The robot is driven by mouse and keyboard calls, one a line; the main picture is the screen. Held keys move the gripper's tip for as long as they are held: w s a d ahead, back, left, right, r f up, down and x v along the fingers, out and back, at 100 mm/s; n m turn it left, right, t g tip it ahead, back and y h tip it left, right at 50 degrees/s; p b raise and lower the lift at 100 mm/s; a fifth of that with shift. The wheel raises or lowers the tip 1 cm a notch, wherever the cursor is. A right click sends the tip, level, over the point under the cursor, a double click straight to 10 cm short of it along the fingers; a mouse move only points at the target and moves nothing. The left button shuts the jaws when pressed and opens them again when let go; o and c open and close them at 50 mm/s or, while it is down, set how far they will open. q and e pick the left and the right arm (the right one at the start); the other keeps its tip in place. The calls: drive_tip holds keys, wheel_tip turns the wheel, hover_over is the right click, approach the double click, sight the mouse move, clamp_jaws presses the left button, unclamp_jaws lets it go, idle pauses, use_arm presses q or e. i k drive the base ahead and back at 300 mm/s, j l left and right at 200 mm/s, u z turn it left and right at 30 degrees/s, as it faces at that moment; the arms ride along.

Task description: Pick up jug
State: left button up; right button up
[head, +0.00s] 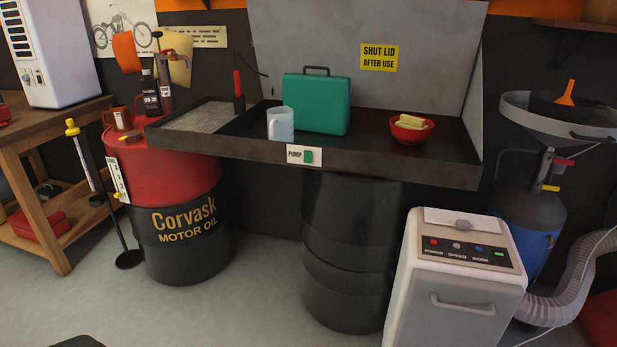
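A pale blue-white jug (283,124) stands upright in the black parts-washer tray (385,166), near its front edge. Its handle is on the left side. Nothing covers the jug from this view. A green case (318,103) with a handle on top stands just behind and to the right of it. Neither of my grippers is in view.
A red bowl (409,131) with yellowish pieces sits to the right in the tray. A red-handled tool (238,88) stands to the left. The tray has a raised rim. A red-topped oil drum (176,172) and white machine (459,271) flank the front.

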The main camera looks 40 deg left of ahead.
sight(280, 120)
drive_tip(key=u, duration=1.35)
drive_tip(key=z, duration=1.5)
drive_tip(key=u, duration=1.5)
